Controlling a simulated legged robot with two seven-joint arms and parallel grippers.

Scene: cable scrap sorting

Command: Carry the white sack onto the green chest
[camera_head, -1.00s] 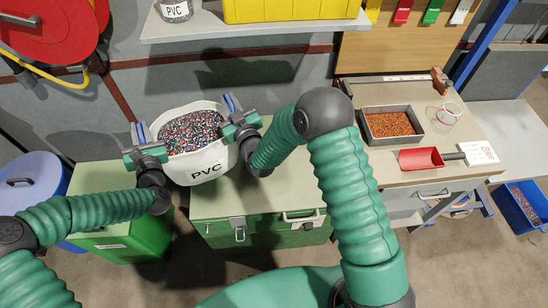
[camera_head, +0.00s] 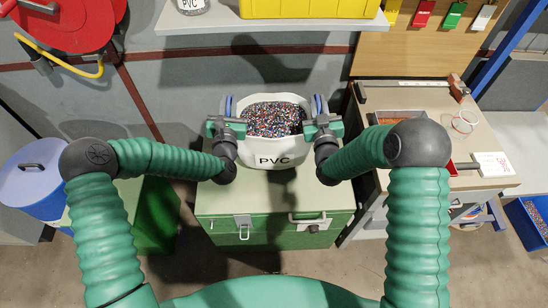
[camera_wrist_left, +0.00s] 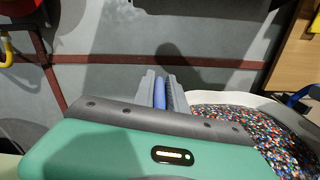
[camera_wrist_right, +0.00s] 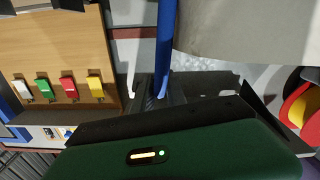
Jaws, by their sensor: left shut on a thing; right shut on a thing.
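The white sack (camera_head: 249,152), marked PVC and filled with multicoloured granules, hangs upright between my two grippers. It is over the back middle of the green chest (camera_head: 283,232); I cannot tell whether its base touches the lid. My left gripper (camera_head: 229,107) is shut on the blue handle at the sack's left side. My right gripper (camera_head: 318,106) is shut on the blue handle at its right side. The left wrist view shows the sack's rim (camera_wrist_left: 228,98) beside the jaws. The right wrist view shows a blue strap (camera_wrist_right: 166,45) in the jaws. The sack's underside is hidden.
A shelf (camera_head: 270,24) with a yellow bin (camera_head: 310,8) is on the wall behind. A workbench (camera_head: 425,180) with a tray and red scoop stands to the right. A green box (camera_head: 157,215) and blue drum (camera_head: 38,185) stand left. The chest's front lid is bare.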

